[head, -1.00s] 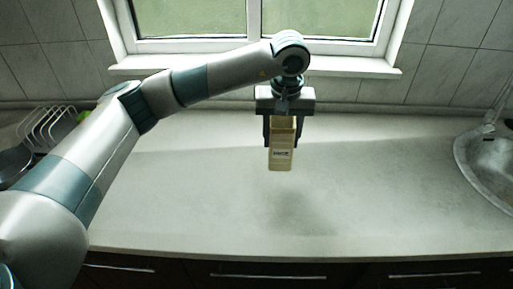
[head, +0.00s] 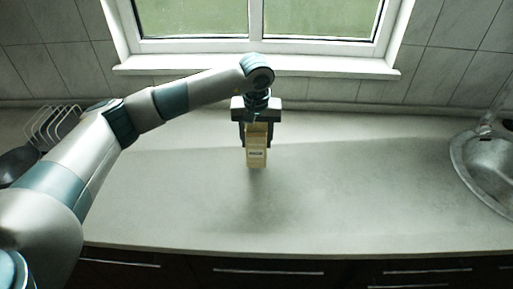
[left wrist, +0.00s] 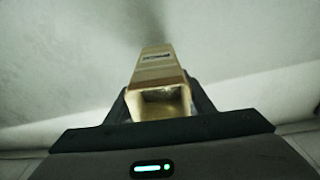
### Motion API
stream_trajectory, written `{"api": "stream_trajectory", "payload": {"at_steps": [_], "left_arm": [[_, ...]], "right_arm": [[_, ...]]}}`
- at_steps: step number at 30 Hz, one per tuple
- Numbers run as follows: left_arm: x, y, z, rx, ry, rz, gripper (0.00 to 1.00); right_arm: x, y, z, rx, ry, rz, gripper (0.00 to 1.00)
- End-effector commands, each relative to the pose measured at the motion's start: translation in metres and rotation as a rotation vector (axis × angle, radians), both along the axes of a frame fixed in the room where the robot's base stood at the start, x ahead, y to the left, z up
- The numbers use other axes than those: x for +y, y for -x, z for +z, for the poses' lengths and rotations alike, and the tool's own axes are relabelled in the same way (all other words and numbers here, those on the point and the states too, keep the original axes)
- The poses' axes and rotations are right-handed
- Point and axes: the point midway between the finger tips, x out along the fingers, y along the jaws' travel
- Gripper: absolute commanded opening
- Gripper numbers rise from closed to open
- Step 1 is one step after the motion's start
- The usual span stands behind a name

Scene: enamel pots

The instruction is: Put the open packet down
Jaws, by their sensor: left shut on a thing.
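The open packet (head: 257,154) is a tan, upright box with a small dark label on its front. My left gripper (head: 257,138) is shut on its upper part, one finger on each side. The packet hangs over the middle of the worktop, and a soft shadow lies on the surface in front of it. In the left wrist view the packet (left wrist: 158,80) shows its open top towards the camera, with a hollow inside. I cannot tell how far its base is from the worktop. My right gripper is not in view.
The pale worktop (head: 340,190) is clear around the packet. A metal sink (head: 485,165) is at the right. A wire dish rack (head: 55,125) and a dark pan (head: 18,162) stand at the far left. A window sill (head: 330,68) runs behind.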

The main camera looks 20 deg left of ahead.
Motion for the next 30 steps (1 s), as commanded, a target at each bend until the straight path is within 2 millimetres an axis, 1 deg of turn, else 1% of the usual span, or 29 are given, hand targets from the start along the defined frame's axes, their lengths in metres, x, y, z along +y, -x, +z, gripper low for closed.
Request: {"api": "stream_trajectory", "payload": {"at_steps": [2, 5, 9, 12, 21, 26, 27, 28, 29, 30], "left_arm": [[0.0, 0.0, -0.002, 0.002, 0.001, 0.0, 0.1], [0.0, 0.001, -0.012, 0.003, 0.001, 0.001, 0.1], [0.0, 0.001, -0.028, 0.003, 0.001, 0.001, 0.1], [0.0, 0.0, -0.036, 0.001, 0.0, 0.0, 0.1], [0.0, 0.0, -0.039, -0.001, 0.001, 0.0, 0.1], [0.0, 0.0, -0.043, -0.001, 0.001, 0.0, 0.1], [0.0, 0.0, -0.042, 0.001, 0.0, 0.0, 0.56], [0.0, 0.0, -0.042, 0.001, 0.0, 0.0, 0.63], [0.0, 0.0, -0.042, 0.001, 0.0, 0.0, 0.67], [0.0, 0.0, -0.042, 0.001, 0.0, 0.0, 0.67]], "right_arm": [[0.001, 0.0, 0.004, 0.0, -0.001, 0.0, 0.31], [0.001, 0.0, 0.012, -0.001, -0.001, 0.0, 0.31], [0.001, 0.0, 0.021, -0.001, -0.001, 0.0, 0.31], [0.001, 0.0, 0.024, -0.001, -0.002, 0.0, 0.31], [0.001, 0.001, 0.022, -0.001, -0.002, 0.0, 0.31], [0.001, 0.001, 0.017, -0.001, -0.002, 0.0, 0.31], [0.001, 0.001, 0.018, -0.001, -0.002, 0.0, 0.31], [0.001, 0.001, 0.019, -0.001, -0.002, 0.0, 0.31], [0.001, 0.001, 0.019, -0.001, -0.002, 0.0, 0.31], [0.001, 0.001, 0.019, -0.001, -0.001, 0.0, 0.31]]}}
